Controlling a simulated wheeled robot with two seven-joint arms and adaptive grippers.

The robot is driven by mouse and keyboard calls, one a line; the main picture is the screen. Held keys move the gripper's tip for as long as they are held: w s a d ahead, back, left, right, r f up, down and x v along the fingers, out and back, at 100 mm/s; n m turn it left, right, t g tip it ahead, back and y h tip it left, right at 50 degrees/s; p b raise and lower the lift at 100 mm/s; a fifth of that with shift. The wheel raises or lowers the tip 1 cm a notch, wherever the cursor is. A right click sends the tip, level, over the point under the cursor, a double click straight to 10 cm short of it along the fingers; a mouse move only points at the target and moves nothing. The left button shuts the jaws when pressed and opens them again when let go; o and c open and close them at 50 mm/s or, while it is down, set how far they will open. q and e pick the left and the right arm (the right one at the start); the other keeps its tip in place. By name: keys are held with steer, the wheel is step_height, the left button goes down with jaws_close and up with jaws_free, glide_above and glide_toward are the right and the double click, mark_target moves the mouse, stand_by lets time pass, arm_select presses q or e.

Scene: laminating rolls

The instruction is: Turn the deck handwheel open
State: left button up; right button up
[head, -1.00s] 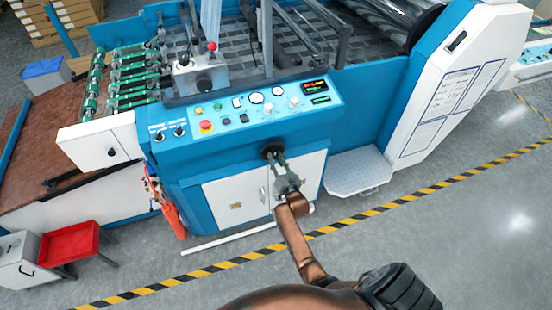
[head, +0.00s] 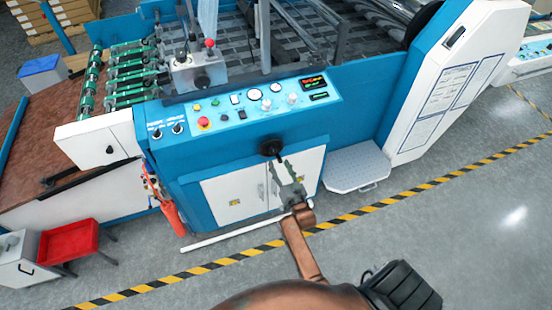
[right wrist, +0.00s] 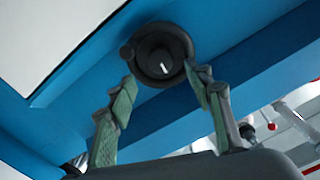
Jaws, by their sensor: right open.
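The deck handwheel is a small black round wheel (head: 271,147) on the blue front of the machine, below the control panel. In the right wrist view the handwheel (right wrist: 162,54) shows a dark hub with a white mark and a small knob on its left rim. My right gripper (head: 279,168) is open and empty, just in front of and below the wheel. In the right wrist view its two green-padded fingers (right wrist: 162,80) stand apart, one to each side below the wheel, and do not close on it. My left gripper is not in view.
The control panel (head: 240,106) with buttons and gauges lies above the wheel. White cabinet doors (head: 235,196) are below it. A metal step plate (head: 357,167) is to the right, and a red fire extinguisher (head: 172,217) to the left. The floor in front is clear.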

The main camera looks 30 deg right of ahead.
steer(key=v, duration=0.5)
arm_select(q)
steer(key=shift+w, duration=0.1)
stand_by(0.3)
